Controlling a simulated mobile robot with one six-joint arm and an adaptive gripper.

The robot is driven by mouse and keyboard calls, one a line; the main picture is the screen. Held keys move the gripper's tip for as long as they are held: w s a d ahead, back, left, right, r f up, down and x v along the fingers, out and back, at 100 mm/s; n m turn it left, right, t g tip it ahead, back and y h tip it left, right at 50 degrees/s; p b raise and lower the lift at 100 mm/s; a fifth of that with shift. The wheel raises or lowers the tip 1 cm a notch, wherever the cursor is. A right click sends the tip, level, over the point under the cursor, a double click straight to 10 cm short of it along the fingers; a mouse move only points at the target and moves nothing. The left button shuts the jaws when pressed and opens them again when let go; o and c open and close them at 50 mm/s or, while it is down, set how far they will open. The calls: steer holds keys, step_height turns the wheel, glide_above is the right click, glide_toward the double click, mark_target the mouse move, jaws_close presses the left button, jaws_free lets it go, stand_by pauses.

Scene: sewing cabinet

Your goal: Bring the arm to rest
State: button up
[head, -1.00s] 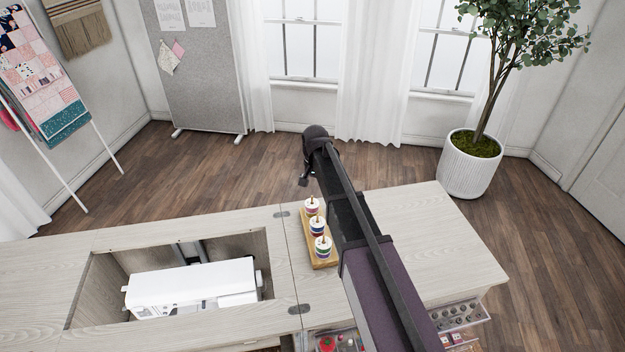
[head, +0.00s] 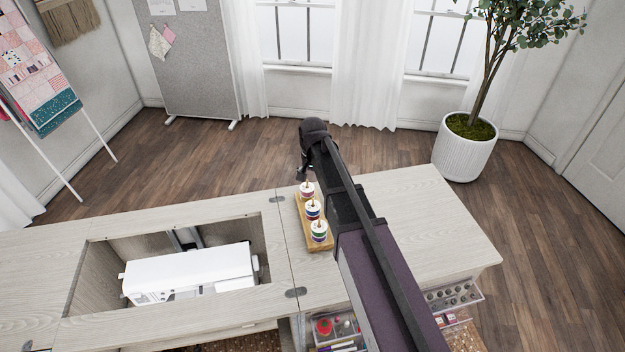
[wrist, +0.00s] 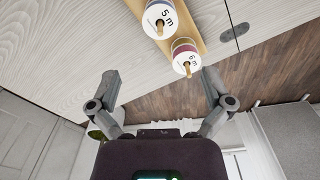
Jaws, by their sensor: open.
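My arm reaches out over the right part of the cabinet top in the head view. My gripper (head: 303,173) shows only as a small dark part at the arm's far end, by the cabinet's back edge. In the wrist view my gripper (wrist: 161,80) is open, its two fingers wide apart with nothing between them. The spool marked 6 m (wrist: 185,56) and the spool marked 5 m (wrist: 159,18) appear just beyond the fingers, apart from them. In the head view three spools (head: 313,210) stand in a row on a wooden holder (head: 325,245).
A white sewing machine (head: 190,272) sits in the well of the cabinet (head: 430,225). Open drawers with sewing supplies (head: 454,297) jut out at the front. A potted tree (head: 465,150) stands behind right, a grey board (head: 195,70) behind left. Floor behind the cabinet is clear.

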stand_by(0.4)
steer(key=s+d+n, duration=0.3)
steer(key=s+d, duration=1.2)
steer(key=s, duration=0.4)
steer(key=shift+s+n, duration=0.3)
steer(key=shift+n, duration=0.1)
stand_by(0.3)
